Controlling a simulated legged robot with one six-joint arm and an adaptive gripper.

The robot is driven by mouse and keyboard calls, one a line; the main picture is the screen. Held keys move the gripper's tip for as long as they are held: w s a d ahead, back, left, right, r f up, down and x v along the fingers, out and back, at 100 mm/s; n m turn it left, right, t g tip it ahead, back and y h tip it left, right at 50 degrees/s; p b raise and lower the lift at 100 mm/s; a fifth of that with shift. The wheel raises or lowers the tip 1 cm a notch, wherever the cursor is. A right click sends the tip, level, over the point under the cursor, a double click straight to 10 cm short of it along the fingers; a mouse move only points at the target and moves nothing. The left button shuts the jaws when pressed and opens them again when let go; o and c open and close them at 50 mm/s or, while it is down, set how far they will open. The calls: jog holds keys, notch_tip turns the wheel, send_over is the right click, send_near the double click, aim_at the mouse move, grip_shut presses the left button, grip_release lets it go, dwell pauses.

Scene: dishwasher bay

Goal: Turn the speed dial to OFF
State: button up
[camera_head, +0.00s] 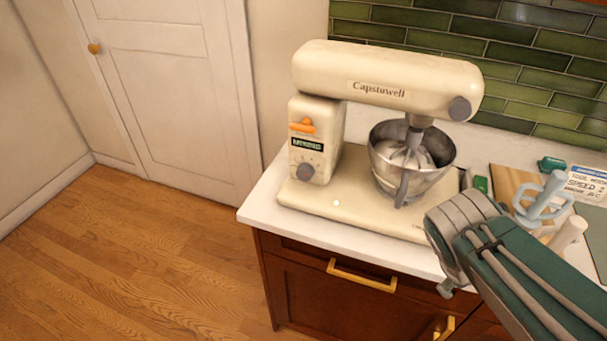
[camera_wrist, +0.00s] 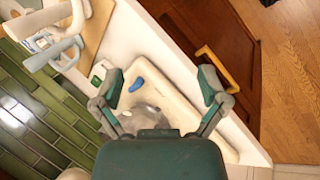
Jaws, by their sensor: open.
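A cream stand mixer (camera_head: 385,75) stands on the white counter. A round grey knob (camera_head: 305,171), apparently the speed dial, sits low on its column, below a small dark display (camera_head: 307,144) and an orange lever (camera_head: 303,126). Its markings are too small to read. Another grey knob (camera_head: 459,108) is on the end of the mixer head. My gripper (camera_wrist: 160,74) is open and empty in the wrist view, with its fingers apart over the cream mixer base (camera_wrist: 185,115). The dial is not discernible there. In the head view my arm is at the lower right, apart from the dial.
A steel bowl (camera_head: 386,184) sits under the mixer head. Right of the mixer are a wooden board (camera_head: 508,180), pale blue and white attachments (camera_head: 545,197) and a card reading "SPEED" (camera_head: 588,184). Wooden floor (camera_head: 130,255) is clear at left.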

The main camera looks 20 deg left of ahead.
jog(key=w+a+f+n+t+h, duration=0.1)
jog(key=w+a+n+t+h, duration=0.1)
jog(key=w+a+n+h, duration=0.35)
jog(key=n+t+y, duration=0.9)
jog(key=n+t, duration=0.4)
jog(key=n, duration=0.9)
send_near(303, 175)
jog(key=w, duration=1)
jog(key=shift+w+d, duration=0.15)
jog(key=shift+d, duration=0.1)
jog(key=c, duration=1.1)
